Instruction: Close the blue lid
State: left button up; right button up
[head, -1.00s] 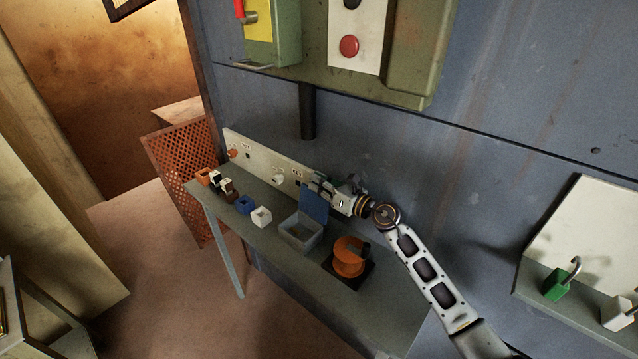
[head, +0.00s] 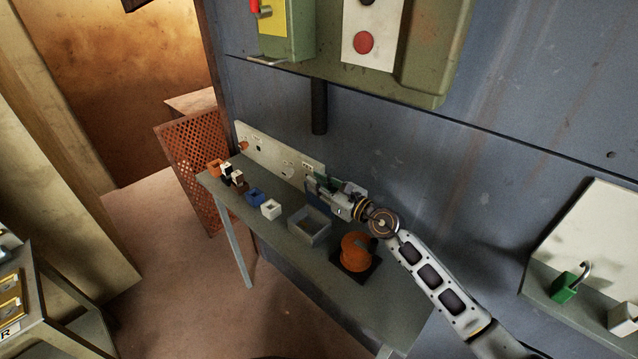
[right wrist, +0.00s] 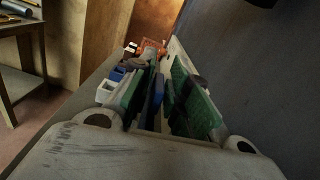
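The blue lid (head: 319,196) stands raised at the back edge of its grey-blue box (head: 308,231) on the narrow table. In the head view the gripper covers part of it. My right gripper (head: 326,187) is at the lid, by the wall. In the right wrist view the lid (right wrist: 157,98) shows as a blue strip between the two green-padded fingers (right wrist: 166,98), closer to the left one. The fingers are apart, with a gap on the right side of the lid. Whether the left finger touches the lid cannot be told. My left gripper is not in view.
An orange spool (head: 355,251) stands right of the box. A white cube (head: 271,209), a blue cube (head: 254,196) and other small blocks are to its left. A white panel (head: 275,152) runs along the wall behind.

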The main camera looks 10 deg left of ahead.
jog(key=shift+o, duration=0.6)
jog(key=shift+d, duration=0.1)
jog(key=shift+s+d, duration=0.25)
jog(key=shift+d, duration=0.1)
jog(key=v, duration=1.1)
